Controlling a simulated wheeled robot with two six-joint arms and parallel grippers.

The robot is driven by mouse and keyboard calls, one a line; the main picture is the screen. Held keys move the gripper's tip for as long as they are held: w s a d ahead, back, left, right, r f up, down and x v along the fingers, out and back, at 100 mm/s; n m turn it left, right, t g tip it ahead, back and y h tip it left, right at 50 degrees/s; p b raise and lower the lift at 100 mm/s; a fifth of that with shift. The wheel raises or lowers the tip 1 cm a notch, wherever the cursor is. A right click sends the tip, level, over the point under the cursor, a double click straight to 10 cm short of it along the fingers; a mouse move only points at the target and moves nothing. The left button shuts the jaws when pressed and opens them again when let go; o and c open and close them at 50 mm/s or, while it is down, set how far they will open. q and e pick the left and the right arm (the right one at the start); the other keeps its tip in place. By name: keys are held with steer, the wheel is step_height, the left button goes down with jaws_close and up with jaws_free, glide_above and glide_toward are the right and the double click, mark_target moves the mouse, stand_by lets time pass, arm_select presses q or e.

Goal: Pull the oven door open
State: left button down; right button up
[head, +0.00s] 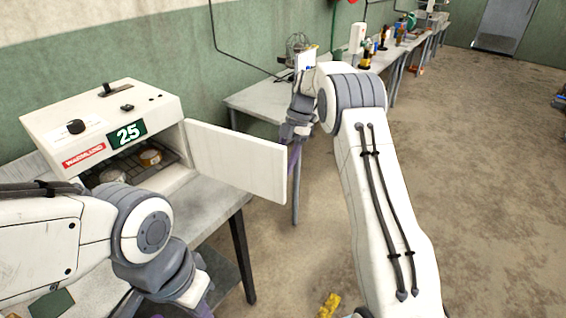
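The oven (95,125) is a white box with a black knob, a red label and a green "25" sign, on a table at the left. Its white door (235,160) stands wide open, swung out to the right.
The oven's grey table (208,198) has clear room below the door. A long workbench (265,100) with bottles and a wire-caged item runs along the green wall. A yellow object (329,304) lies on the floor. The floor to the right is largely open.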

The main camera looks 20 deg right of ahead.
steer(key=v, duration=1)
steer(key=shift+r+p, duration=0.25)
steer(key=shift+p, duration=0.2)
